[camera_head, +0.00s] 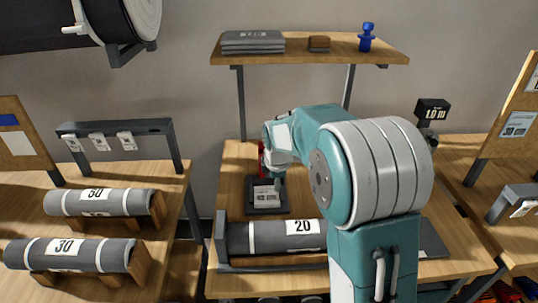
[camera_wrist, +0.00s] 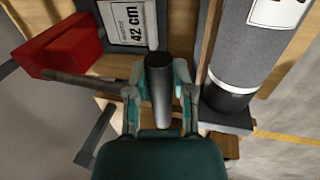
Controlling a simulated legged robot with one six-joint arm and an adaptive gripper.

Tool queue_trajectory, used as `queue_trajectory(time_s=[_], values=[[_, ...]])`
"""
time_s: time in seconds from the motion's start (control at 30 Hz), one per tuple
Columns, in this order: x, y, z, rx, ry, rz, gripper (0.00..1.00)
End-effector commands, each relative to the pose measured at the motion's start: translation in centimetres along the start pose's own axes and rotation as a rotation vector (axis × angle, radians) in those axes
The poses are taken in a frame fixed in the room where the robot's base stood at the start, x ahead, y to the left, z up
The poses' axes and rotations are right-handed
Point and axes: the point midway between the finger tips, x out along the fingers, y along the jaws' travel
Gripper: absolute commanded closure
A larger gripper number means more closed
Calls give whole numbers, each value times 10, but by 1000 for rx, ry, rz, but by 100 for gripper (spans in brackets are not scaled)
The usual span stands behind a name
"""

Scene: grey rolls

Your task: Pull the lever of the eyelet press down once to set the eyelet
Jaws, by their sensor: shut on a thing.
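The eyelet press shows as a red body (camera_wrist: 65,45) at the upper left of the wrist view. In the head view a sliver of red (camera_head: 262,160) shows beside my arm, behind a dark base with a white label (camera_head: 266,198). A thin dark lever rod (camera_wrist: 90,84) runs from the red body to my gripper. My gripper (camera_wrist: 160,92) is shut on the lever's dark cylindrical grip (camera_wrist: 159,75), one finger on each side. In the head view my arm hides most of the press and the lever. The eyelet itself cannot be made out.
A grey roll marked 20 (camera_head: 268,237) lies in a holder close in front of the press. A label reading 42 cm (camera_wrist: 129,22) is beside the red body. Rolls marked 50 (camera_head: 100,202) and 30 (camera_head: 70,254) lie on the left table. A shelf (camera_head: 300,47) hangs behind.

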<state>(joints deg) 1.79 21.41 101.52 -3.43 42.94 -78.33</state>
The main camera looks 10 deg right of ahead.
Motion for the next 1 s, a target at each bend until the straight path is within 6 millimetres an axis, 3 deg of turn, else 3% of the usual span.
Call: queue_trajectory(time_s=[0.7,0.73,0.8,1.0], values=[[16,-5,0,0,-1,-7,89],[16,-5,0,0,-1,-6,61],[15,-5,0,0,-1,-5,30],[15,-4,0,0,-1,-4,30]])
